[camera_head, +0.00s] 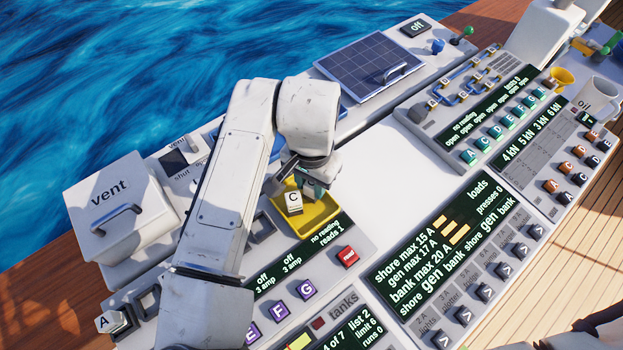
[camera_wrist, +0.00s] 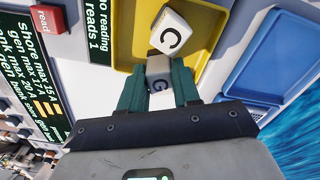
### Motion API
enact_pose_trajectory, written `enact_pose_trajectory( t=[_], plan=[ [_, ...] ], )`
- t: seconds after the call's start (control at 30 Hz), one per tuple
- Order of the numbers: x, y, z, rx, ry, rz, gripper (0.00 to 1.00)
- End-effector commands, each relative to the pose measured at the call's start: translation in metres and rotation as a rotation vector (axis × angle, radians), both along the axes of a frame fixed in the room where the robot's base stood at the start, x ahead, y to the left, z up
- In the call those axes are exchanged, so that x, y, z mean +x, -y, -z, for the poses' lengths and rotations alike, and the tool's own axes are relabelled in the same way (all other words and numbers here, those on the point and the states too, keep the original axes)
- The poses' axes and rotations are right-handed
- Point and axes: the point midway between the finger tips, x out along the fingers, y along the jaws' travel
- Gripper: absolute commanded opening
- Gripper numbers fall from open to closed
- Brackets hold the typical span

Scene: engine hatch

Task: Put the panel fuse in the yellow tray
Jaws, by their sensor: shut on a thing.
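My gripper (camera_head: 318,184), with teal fingers, is at the upper right of the yellow tray (camera_head: 318,226) in the head view. In the wrist view its fingers (camera_wrist: 159,88) are shut on a grey block marked G (camera_wrist: 158,76). The held block shows at the edge of the yellow tray (camera_wrist: 128,40); I cannot tell its height over the tray. A white block marked C (camera_head: 294,203) sits in the tray, close to the held block; it also shows in the wrist view (camera_wrist: 171,32). The held block is hidden in the head view.
A block marked A (camera_head: 108,322) stands at the lower left of the panel. A red read button (camera_head: 347,256) and a dark display are by the tray. A blue tray (camera_wrist: 254,60) lies beside the yellow one. A vent box (camera_head: 120,205) stands at the left.

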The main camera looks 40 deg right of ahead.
Motion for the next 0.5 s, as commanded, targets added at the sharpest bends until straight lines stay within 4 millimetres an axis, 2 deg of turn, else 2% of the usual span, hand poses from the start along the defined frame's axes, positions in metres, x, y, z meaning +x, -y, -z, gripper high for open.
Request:
enact_pose_trajectory(
  t=[0.4,0.43,0.5],
  plan=[
    [-0.0002,0.0,0.0078,0.0,0.001,-0.001,0.01],
    [-0.0001,-0.0002,0.0065,0.0,0.001,-0.001,0.34],
    [-0.0001,-0.0002,0.0063,0.0,0.001,-0.001,0.41]
  ],
)
